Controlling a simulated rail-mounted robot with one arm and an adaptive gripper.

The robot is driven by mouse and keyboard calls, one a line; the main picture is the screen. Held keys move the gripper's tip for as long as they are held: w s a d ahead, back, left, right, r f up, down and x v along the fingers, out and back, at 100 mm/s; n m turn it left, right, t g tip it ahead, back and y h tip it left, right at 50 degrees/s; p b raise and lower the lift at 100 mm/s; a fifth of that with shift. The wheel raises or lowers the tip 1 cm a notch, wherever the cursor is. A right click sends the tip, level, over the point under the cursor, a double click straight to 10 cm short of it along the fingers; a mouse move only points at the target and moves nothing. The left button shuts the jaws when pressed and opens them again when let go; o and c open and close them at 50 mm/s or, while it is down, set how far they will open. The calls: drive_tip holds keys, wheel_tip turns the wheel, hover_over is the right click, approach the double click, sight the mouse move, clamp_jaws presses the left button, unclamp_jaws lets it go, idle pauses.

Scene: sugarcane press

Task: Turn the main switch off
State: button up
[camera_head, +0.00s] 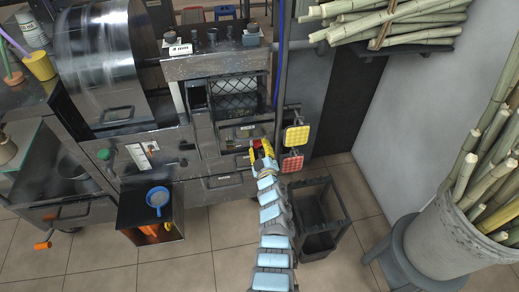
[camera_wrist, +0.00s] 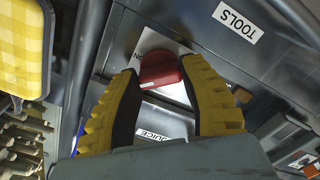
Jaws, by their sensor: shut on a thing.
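The main switch shows in the wrist view as a red knob (camera_wrist: 160,68) on a white label plate (camera_wrist: 150,42) fixed to a grey panel. Part of the plate's lettering is hidden. My gripper (camera_wrist: 160,75) has its two yellow ribbed fingers on either side of the knob, shut on it. In the head view my gripper (camera_head: 260,151) is at the front of the metal press, and the knob is mostly hidden there by the fingers.
A label reading TOOLS (camera_wrist: 235,22) is beside the switch in the wrist view. Yellow and red square pads (camera_head: 297,135) hang just right of my gripper. A dark cart (camera_head: 322,195) stands below. A bucket of cane (camera_head: 450,225) is at right.

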drive_tip(key=n, duration=0.1)
drive_tip(key=n+b, duration=0.1)
drive_tip(key=n, duration=0.1)
drive_tip(key=shift+a+f+b, duration=0.1)
drive_tip(key=shift+f+b, duration=0.1)
drive_tip(key=shift+b, duration=0.1)
drive_tip(key=n+b, duration=0.1)
drive_tip(key=n, duration=0.1)
drive_tip(key=shift+f+n, duration=0.1)
drive_tip(key=shift+n, duration=0.2)
drive_tip(key=shift+n+b, duration=0.3)
drive_tip(key=shift+n, duration=1.6)
drive_tip(key=o, duration=1.2)
drive_tip(key=shift+r, duration=0.25)
drive_tip(key=v, duration=1.2)
